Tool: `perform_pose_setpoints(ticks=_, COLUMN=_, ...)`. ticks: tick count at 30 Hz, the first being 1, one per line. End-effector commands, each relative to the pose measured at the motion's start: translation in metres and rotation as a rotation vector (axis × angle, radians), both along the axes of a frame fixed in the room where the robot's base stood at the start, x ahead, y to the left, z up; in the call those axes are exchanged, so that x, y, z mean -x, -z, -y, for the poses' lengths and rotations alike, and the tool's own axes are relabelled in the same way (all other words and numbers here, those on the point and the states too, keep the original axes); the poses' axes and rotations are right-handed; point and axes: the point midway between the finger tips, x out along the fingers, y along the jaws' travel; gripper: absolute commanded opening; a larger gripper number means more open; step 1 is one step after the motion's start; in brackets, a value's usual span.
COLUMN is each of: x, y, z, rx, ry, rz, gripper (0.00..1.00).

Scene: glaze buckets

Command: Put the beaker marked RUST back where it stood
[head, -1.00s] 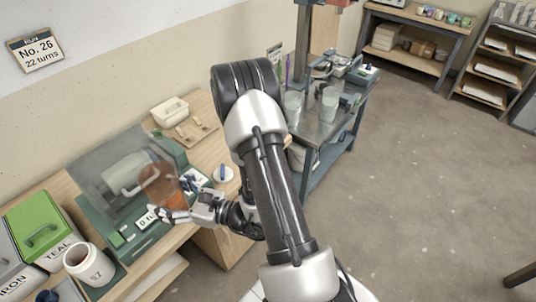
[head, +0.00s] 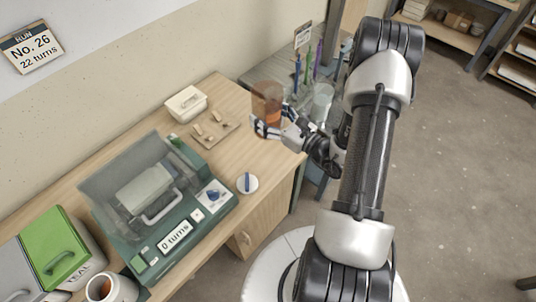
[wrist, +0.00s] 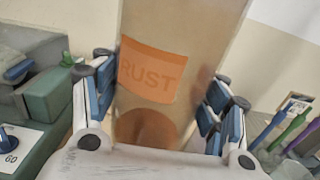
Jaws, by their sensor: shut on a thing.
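The RUST beaker (head: 267,95) is a clear brown-tinted vessel with an orange label and darker orange contents low down. My gripper (head: 275,121) is shut around its sides and holds it near the right end of the wooden counter, close to the metal bench. In the wrist view the RUST beaker (wrist: 190,30) stands between my gripper's fingers (wrist: 155,100), label facing me, slightly tilted in the picture. Its base is hidden by the gripper, so I cannot tell whether it touches a surface.
A clear beaker (head: 322,100) stands on the metal bench, beside several coloured pens (head: 308,68). The green machine (head: 170,252) with its clear cover, a white tub (head: 186,104) and a wooden board (head: 212,131) occupy the counter. Bare wood (head: 243,140) lies between the board and my gripper.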

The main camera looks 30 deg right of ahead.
Motion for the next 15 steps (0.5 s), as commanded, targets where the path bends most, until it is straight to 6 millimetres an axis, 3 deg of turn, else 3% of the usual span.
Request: perform_pose_setpoints(ticks=15, x=0.0, y=0.129, z=0.003, rx=-0.002, ry=0.003, rz=-0.004, gripper=0.25)
